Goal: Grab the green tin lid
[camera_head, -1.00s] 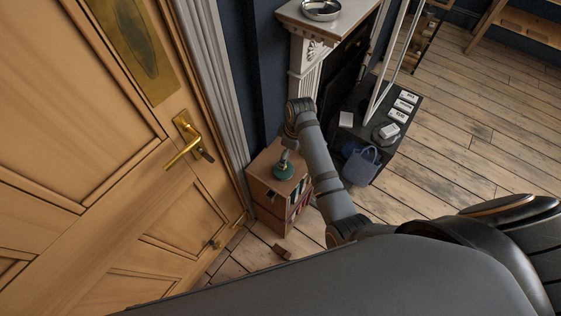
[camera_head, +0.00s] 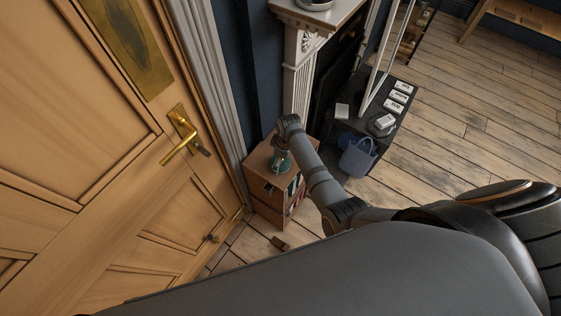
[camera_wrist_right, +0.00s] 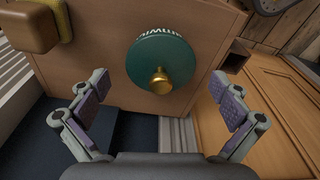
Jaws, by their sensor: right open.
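The green tin lid (camera_wrist_right: 150,55) is round with a brass knob (camera_wrist_right: 161,84) at its centre. In the right wrist view it is ahead of my right gripper (camera_wrist_right: 160,90), whose two purple-padded fingers are spread to either side of it without touching it. White lettering shows at the lid's far edge. In the head view the green tin (camera_head: 279,167) stands on top of a small wooden bookcase (camera_head: 257,160), with my right gripper (camera_head: 281,150) just above it and partly covering it. My left gripper is not in view.
A wooden door with a brass handle (camera_head: 180,148) stands left of the bookcase. A white fireplace surround (camera_head: 299,80) is behind it. A blue bucket (camera_head: 358,158) sits to the right. In the wrist view a brown and yellowish object (camera_wrist_right: 32,28) is at the upper left.

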